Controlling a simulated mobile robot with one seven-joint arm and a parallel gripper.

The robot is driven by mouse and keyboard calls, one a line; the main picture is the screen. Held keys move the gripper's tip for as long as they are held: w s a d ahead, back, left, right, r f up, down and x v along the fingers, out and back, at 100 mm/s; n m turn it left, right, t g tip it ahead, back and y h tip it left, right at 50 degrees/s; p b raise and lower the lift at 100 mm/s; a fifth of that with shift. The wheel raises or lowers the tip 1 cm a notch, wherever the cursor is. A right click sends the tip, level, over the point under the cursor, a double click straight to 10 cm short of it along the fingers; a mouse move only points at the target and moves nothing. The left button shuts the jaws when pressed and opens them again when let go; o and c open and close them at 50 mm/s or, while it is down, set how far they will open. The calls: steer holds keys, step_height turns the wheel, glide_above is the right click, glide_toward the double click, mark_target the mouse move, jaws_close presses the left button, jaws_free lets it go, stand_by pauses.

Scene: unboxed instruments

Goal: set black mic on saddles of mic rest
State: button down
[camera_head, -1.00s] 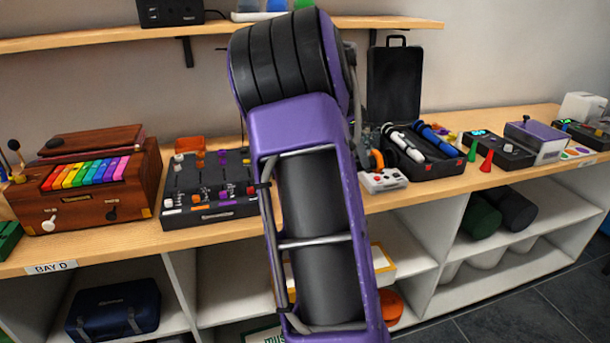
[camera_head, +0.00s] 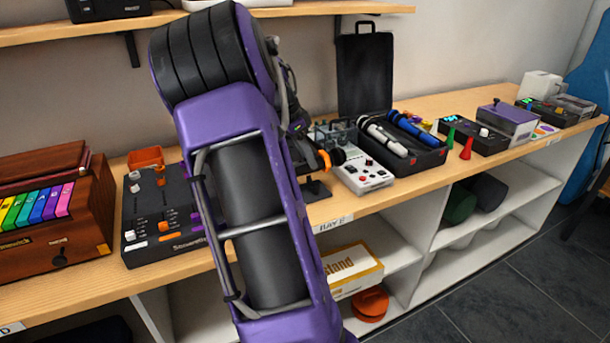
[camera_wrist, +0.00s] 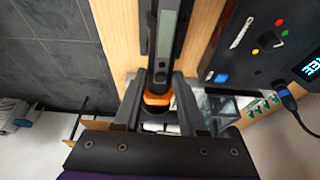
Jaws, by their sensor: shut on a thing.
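My gripper (camera_wrist: 158,110) is shut on the black mic (camera_wrist: 166,45) near its orange ring (camera_wrist: 157,98). In the wrist view the dark handle runs away from the jaws toward the top edge. In the head view my arm covers most of the gripper; an orange ring (camera_head: 325,162) and a black round end show just right of it, over the bench. A small black stand (camera_head: 316,190), which looks like the mic rest, stands below them on the bench. Its saddles cannot be made out, and I cannot tell whether the mic touches it.
A white device with red buttons (camera_head: 362,172) stands just right of the stand. Beyond it is an open black case (camera_head: 425,160) with white and blue mics. A black mixer (camera_head: 150,225) is to the left. The bench's front edge is close.

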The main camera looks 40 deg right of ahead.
mark_target(306, 172)
steer(key=shift+f+b, duration=0.3)
steer(key=shift+f, duration=2.1)
steer(key=shift+f, duration=0.1)
steer(key=shift+c, duration=2.3)
jaws_free()
steer(key=shift+r, duration=0.25)
steer(key=p+v, duration=0.1)
steer(key=v, duration=1)
steer(key=shift+a+r+p, duration=0.2)
steer(key=shift+r+p, duration=0.1)
steer(key=shift+w, duration=0.1)
